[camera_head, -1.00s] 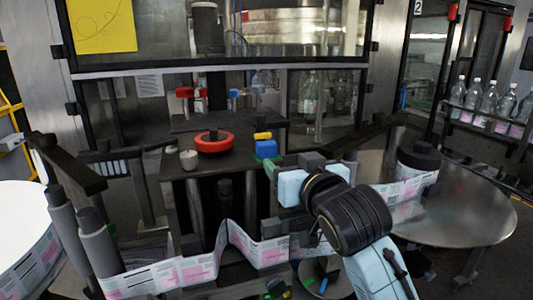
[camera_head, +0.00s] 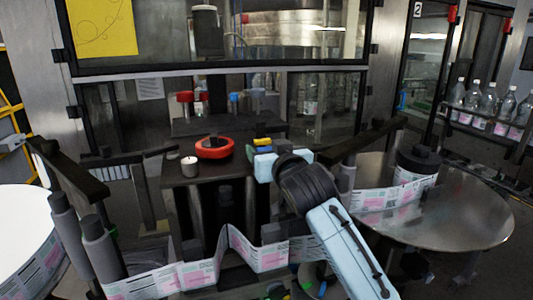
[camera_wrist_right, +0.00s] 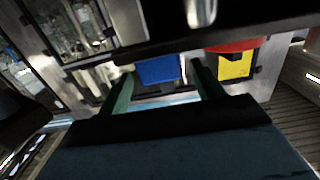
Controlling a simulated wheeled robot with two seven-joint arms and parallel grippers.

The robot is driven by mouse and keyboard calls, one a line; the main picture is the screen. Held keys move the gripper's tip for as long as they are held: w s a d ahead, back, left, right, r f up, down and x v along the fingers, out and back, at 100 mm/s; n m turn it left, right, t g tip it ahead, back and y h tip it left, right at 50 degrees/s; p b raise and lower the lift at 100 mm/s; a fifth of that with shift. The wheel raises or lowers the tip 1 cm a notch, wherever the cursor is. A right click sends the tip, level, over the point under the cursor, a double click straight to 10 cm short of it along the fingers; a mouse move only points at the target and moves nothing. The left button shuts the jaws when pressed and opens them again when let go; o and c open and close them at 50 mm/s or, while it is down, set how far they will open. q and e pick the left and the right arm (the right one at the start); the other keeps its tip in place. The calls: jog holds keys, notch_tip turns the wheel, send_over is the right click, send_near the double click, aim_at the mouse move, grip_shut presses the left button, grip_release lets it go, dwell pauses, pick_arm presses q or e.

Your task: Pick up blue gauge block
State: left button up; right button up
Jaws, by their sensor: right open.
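The blue gauge block (camera_head: 263,149) sits on the dark platform, partly hidden behind my right gripper in the head view. In the right wrist view the blue block (camera_wrist_right: 158,70) shows between the two green fingers. My right gripper (camera_wrist_right: 165,88) is open, with one finger to each side of the block; I cannot tell whether either touches it. In the head view the right gripper (camera_head: 264,158) is at the platform's right side, its fingers mostly hidden. My left gripper is not in view.
A yellow block (camera_head: 262,141) is just behind the blue one. A red disc (camera_head: 214,148) and a small grey cylinder (camera_head: 190,166) stand to the left on the dark platform (camera_head: 222,178). A label web (camera_head: 255,254) runs in front. A round metal table (camera_head: 455,215) is at right.

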aim_at(264, 147)
jog(key=shift+x, duration=1.65)
jog(key=shift+a+f, duration=0.1)
jog(key=c, duration=1.2)
